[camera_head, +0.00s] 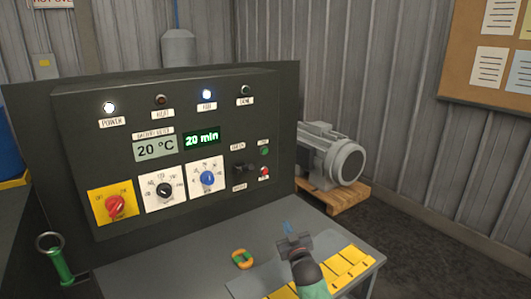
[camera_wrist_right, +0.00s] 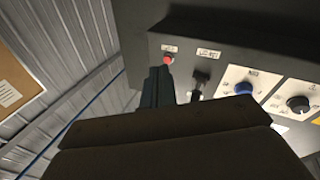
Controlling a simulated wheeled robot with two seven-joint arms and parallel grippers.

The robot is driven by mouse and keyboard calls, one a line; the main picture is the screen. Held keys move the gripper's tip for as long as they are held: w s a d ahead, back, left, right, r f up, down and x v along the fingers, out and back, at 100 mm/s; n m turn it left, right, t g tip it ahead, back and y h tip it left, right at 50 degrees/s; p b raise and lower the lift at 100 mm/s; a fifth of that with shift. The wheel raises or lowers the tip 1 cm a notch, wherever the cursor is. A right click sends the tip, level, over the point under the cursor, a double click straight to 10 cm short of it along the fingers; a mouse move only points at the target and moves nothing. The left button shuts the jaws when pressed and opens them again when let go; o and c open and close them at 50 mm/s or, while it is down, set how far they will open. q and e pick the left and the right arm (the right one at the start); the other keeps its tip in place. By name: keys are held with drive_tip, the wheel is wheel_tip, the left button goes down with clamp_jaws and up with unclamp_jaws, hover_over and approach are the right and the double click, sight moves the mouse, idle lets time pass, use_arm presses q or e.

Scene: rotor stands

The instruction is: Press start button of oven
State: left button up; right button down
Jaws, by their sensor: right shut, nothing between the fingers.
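The oven control panel (camera_head: 225,105) is a dark box with lamps, displays and knobs. At its right side sit a green button (camera_head: 265,151) and, below it, a red button (camera_head: 264,171); their labels are too small to read. My right gripper (camera_head: 287,228) is in front of and below these buttons, apart from them in the head view. In the wrist view, its shut, empty fingers (camera_wrist_right: 160,76) point toward the panel, with the red button (camera_wrist_right: 168,58) just beyond the tips. The green button does not show in the wrist view. My left gripper is not in view.
A black switch (camera_head: 240,168), blue knob (camera_head: 207,178), black knob (camera_head: 164,190) and red knob (camera_head: 115,206) line the panel. A motor (camera_head: 333,155) stands behind on a pallet.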

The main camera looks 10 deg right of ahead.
sight(265, 151)
drive_tip(key=w+d+r+n+t+y, duration=0.1)
drive_tip(key=w+r+t, duration=0.35)
drive_tip(key=r, duration=0.45)
drive_tip(key=w+d+r+n+t, duration=0.1)
drive_tip(key=w+r+t, duration=0.2)
drive_tip(key=w+r, duration=0.45)
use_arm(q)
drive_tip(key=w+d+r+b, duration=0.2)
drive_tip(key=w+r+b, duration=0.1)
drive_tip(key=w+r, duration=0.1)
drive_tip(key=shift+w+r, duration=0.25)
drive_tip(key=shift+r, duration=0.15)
use_arm(e)
drive_tip(key=w+a+r, duration=0.1)
drive_tip(key=w+a, duration=0.1)
drive_tip(key=w, duration=0.4)
drive_tip(key=shift+w+a+r, duration=0.2)
drive_tip(key=shift+a+r, duration=0.2)
